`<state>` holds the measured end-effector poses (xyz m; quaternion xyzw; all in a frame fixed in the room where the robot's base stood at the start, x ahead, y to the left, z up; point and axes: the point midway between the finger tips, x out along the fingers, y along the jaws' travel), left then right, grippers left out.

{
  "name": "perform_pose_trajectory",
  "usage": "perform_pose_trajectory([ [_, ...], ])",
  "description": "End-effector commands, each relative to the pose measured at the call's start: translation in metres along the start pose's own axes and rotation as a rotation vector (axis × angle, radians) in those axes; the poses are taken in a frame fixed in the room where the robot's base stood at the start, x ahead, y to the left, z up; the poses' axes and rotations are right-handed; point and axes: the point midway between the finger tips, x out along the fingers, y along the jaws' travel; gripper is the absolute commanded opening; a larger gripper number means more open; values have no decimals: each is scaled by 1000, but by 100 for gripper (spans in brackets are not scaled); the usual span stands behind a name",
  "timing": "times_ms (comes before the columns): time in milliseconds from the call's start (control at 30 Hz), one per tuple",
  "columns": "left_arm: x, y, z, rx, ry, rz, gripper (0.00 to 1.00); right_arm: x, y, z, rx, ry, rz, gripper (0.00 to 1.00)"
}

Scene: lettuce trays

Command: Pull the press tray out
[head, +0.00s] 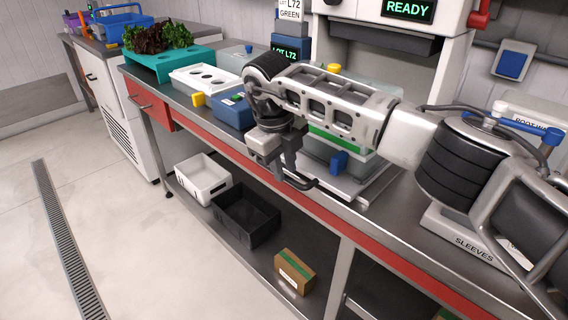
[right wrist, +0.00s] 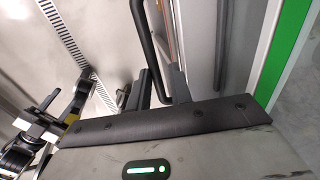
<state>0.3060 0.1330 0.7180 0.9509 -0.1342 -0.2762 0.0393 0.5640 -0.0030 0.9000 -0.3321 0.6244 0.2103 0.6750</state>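The press tray (head: 352,191) is a pale metal tray low in the press, its front edge over the bench edge. Its black bar handle (head: 304,184) sticks out towards the aisle and also shows in the right wrist view (right wrist: 151,50). My right gripper (head: 290,172) points down at the handle. In the right wrist view my right gripper (right wrist: 160,88) has its fingers apart, with the bar running between them; a gap shows beside the bar, so it does not look clamped. My left gripper cannot be made out in the head view.
The press (head: 392,48) shows READY. A blue box (head: 233,110), a white tray with holes (head: 205,79) and a teal lettuce tray (head: 160,63) stand on the bench to the left. A white bin (head: 203,180) and black crate (head: 246,215) are below. The aisle floor is clear.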

Motion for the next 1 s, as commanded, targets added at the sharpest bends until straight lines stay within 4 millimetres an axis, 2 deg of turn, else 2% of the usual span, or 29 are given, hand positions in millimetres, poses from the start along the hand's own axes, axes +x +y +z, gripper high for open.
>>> perform_pose_trajectory([
  [167, 0, 0, 1, 0, 0, 0, 36, -20, -1, 1, 1, -3, -4, 21],
  [500, 0, 0, 1, 0, 0, 0, 36, -101, 0, 1, 1, -5, -4, 21],
  [700, -1, 0, -1, 0, -1, 0, 36, -140, 0, 0, 1, -2, -3, 21],
  [800, -1, 0, -2, -1, -1, 0, 36, -151, 0, 0, -1, -2, -2, 21],
  [1000, -1, 0, -1, -2, -4, 0, 36, -160, 0, 0, 0, -1, -1, 21],
])
